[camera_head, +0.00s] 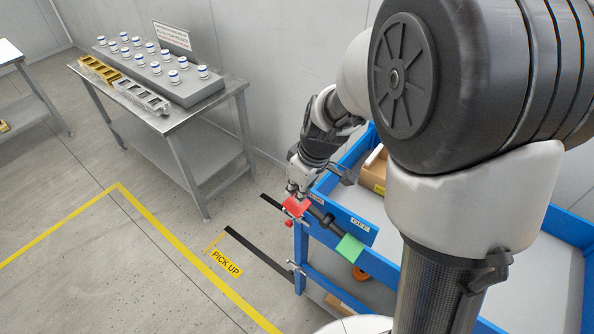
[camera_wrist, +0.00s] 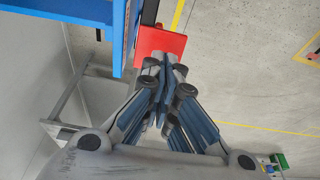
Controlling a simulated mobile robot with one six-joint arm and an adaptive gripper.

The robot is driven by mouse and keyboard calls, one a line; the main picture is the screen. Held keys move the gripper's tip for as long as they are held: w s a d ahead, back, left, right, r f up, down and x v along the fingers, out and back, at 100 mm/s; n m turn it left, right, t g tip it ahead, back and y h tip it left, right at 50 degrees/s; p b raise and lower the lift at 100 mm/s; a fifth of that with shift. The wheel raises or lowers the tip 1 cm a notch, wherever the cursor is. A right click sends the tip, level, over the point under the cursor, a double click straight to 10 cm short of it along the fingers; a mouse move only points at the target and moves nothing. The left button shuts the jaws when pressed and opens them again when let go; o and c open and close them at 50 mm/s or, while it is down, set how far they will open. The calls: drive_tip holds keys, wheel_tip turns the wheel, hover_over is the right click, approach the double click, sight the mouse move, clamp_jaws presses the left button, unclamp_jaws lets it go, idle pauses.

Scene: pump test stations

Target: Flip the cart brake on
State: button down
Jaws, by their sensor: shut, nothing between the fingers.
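The blue cart (camera_head: 362,288) stands at the right in the head view, and its blue edge (camera_wrist: 75,10) fills the upper left of the wrist view. At its near corner a dark bar (camera_head: 322,217) has a red pad (camera_head: 296,207) at one end and a green pad (camera_head: 349,248) at the other. My gripper (camera_head: 297,188) points down at the red pad. In the wrist view my gripper (camera_wrist: 164,68) is shut and empty, with its tips at the edge of the red pad (camera_wrist: 158,43). I cannot tell whether they touch.
A cardboard box (camera_head: 374,172) lies in the cart. A small red knob (camera_head: 288,223) is below the red pad. A metal table (camera_head: 185,128) with several white vials stands at the back left. The floor beside the yellow line (camera_head: 165,232) is clear.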

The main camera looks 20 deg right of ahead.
sight(290, 200)
drive_tip(key=shift+x, duration=1.3)
drive_tip(key=shift+a+p, duration=0.1)
drive_tip(key=shift+p, duration=0.3)
drive_tip(key=shift+w, duration=0.15)
drive_tip(key=shift+f+g+h+p, duration=0.2)
drive_tip(key=shift+g+h+p, duration=0.15)
drive_tip(key=shift+p, duration=0.3)
drive_tip(key=shift+w+a+f+g+p, duration=0.15)
drive_tip(key=shift+g+p, duration=0.1)
drive_tip(key=shift+p, duration=0.3)
drive_tip(key=p, duration=0.2)
drive_tip(key=f+g+h+p, duration=0.1)
drive_tip(key=shift+w+a+f+p, duration=0.15)
drive_tip(key=shift+w+a+p, duration=0.1)
drive_tip(key=shift+w+p, duration=0.1)
drive_tip(key=shift+w+a+f+g+h+p, duration=0.15)
drive_tip(key=shift+f+g+h+p, duration=0.15)
drive_tip(key=shift+f+g, duration=0.2)
drive_tip(key=shift+w+a+f+g+h+p, duration=0.1)
drive_tip(key=shift+w+f+g+h+p, duration=0.05)
drive_tip(key=shift+f+g+h, duration=0.35)
drive_tip(key=shift+f, duration=0.65)
